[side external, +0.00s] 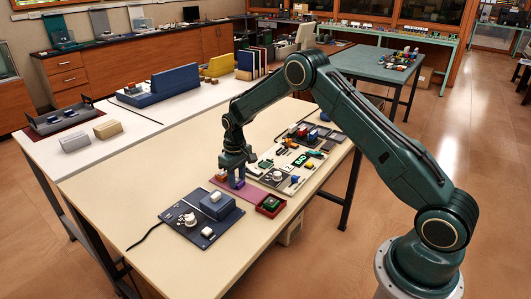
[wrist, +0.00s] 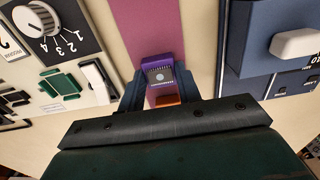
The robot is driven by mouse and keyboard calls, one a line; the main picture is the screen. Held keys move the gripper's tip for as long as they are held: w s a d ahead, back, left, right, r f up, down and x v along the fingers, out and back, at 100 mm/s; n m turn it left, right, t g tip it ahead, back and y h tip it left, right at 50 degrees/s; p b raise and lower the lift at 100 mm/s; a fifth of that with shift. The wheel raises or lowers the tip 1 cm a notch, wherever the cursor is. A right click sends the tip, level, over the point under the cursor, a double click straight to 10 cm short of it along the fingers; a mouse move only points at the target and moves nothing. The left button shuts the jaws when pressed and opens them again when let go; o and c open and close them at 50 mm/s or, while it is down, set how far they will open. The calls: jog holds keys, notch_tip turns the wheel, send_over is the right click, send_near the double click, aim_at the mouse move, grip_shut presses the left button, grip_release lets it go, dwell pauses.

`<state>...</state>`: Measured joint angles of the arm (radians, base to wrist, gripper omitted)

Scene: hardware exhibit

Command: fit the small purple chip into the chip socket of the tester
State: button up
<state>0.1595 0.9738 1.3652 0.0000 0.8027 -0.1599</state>
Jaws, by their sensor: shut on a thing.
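My gripper (side external: 237,176) is shut on the purple chip (side external: 236,183), low over the purple mat (side external: 251,195). The tester seems to be the dark blue board (side external: 187,228) left of my gripper, with a dial, a raised blue block (side external: 218,207) and a white part on top. That block (wrist: 262,50) fills the right of the wrist view. I cannot make out its socket opening.
An orange piece (wrist: 167,99) shows just below the chip. A red tray (side external: 270,206) with a green item stands right of the mat. Another dial panel (side external: 287,181) and several small parts lie beyond. The table front (side external: 170,270) is clear.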

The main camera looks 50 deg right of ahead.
aim_at(238, 180)
jog(key=shift+r, duration=3.3)
jog(key=shift+o, duration=0.6)
jog(key=shift+c, duration=0.3)
jog(key=d+r, duration=0.1)
jog(key=d, duration=1.4)
jog(key=shift+s+r, duration=0.15)
jog(key=shift+s, duration=0.25)
jog(key=shift+f, duration=0.2)
jog(key=shift+f, duration=2.85)
jog(key=shift+f, duration=0.65)
